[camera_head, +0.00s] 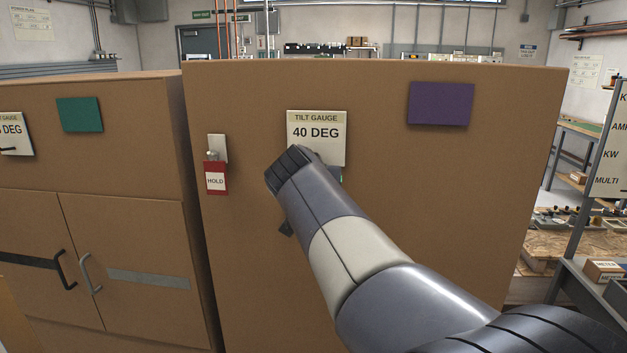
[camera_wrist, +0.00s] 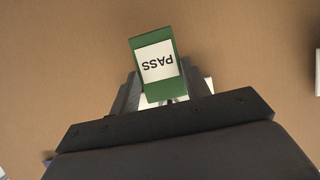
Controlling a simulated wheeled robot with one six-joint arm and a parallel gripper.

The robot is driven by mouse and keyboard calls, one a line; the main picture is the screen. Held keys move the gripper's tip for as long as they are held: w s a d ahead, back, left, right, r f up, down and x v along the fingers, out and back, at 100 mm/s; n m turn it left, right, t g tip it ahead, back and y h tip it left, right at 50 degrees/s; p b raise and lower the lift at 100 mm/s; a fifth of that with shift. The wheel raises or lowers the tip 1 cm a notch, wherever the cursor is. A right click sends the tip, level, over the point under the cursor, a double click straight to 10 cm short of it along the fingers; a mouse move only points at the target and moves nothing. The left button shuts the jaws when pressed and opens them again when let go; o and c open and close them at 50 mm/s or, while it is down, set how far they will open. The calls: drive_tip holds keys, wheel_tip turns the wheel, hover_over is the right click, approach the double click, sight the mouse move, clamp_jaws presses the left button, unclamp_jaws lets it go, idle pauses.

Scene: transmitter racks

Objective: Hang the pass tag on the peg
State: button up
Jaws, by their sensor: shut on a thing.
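The green pass tag (camera_wrist: 153,46) with a white PASS label shows in the wrist view, its lettering upside down. My gripper (camera_wrist: 163,96) is shut on it, and the tag sticks out beyond the fingers in front of the brown cabinet face. A red HOLD tag (camera_head: 216,178) hangs at a pale plate (camera_head: 217,148) left of my arm. The peg for the pass tag cannot be made out.
A tilt gauge sign (camera_head: 316,136) reading 40 DEG is on the brown cabinet (camera_head: 400,200), with a purple panel (camera_head: 441,104) to its right. A second cabinet (camera_head: 110,230) with handles stands left. Shelving and a bench are at the right.

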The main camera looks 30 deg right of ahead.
drive_tip(key=shift+s+a+r, duration=0.1)
drive_tip(key=shift+r, duration=0.1)
drive_tip(key=shift+s, duration=0.15)
drive_tip(key=shift+s+a+b, duration=0.4)
drive_tip(key=shift+s+b, duration=0.05)
drive_tip(key=shift+b, duration=0.15)
drive_tip(key=shift+s+r, duration=0.1)
idle(0.4)
drive_tip(key=shift+s+a+r, duration=0.3)
drive_tip(key=shift+s+r, duration=0.1)
drive_tip(key=shift+r, duration=0.05)
drive_tip(key=shift+s+a+b, duration=0.65)
drive_tip(key=shift+s+a, duration=0.1)
drive_tip(key=shift+s, duration=0.35)
drive_tip(key=shift+s+a+b, duration=0.65)
drive_tip(key=shift+s+a, duration=0.1)
drive_tip(key=shift+s, duration=0.35)
